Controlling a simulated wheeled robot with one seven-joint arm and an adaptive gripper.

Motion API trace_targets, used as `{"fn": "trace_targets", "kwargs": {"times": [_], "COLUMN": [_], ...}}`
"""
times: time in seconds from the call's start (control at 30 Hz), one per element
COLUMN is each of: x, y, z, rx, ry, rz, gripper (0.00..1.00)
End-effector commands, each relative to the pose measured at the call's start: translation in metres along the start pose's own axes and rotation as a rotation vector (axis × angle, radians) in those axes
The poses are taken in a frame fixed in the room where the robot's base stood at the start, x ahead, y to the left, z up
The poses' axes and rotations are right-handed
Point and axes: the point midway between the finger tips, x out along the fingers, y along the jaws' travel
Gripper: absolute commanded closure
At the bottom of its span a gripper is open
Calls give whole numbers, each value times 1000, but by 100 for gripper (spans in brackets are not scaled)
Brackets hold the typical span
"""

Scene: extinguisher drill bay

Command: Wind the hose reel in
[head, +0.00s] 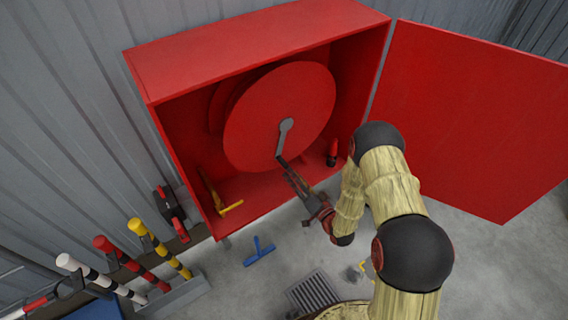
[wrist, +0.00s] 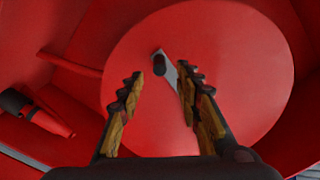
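The hose reel (head: 262,120) is a large red disc inside an open red cabinet; it fills the middle of the wrist view (wrist: 225,60). A grey crank arm (head: 284,138) is fixed at its centre and points down in the head view. A dark handle knob (wrist: 159,64) sits at the crank's end. My gripper (head: 287,168) is at the crank's lower end. In the wrist view my gripper (wrist: 160,85) is open, with the knob ahead between its fingertips and no visible contact. No hose can be made out.
The cabinet door (head: 470,120) stands open at the right. A yellow tool (head: 230,208) and a red-black nozzle (head: 333,152) are in the cabinet. A blue T-shaped piece (head: 260,251) and a drain grate (head: 314,292) are on the floor. Striped posts (head: 115,265) stand at the left.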

Motion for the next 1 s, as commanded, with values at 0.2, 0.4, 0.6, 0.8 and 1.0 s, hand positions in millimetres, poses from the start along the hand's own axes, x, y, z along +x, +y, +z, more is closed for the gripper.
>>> {"fn": "trace_targets", "kwargs": {"times": [0.2, 0.4, 0.6, 0.8, 1.0], "x": [22, 53, 73, 77, 77], "y": [0, 0, 1, 1, 1], "z": [1, 1, 2, 1, 1], "rx": [9, 9, 9, 10, 10], "ry": [-2, -2, -3, -3, -3], "rz": [-2, -1, 2, 4, 3], "gripper": [65, 65, 65, 65, 68]}}
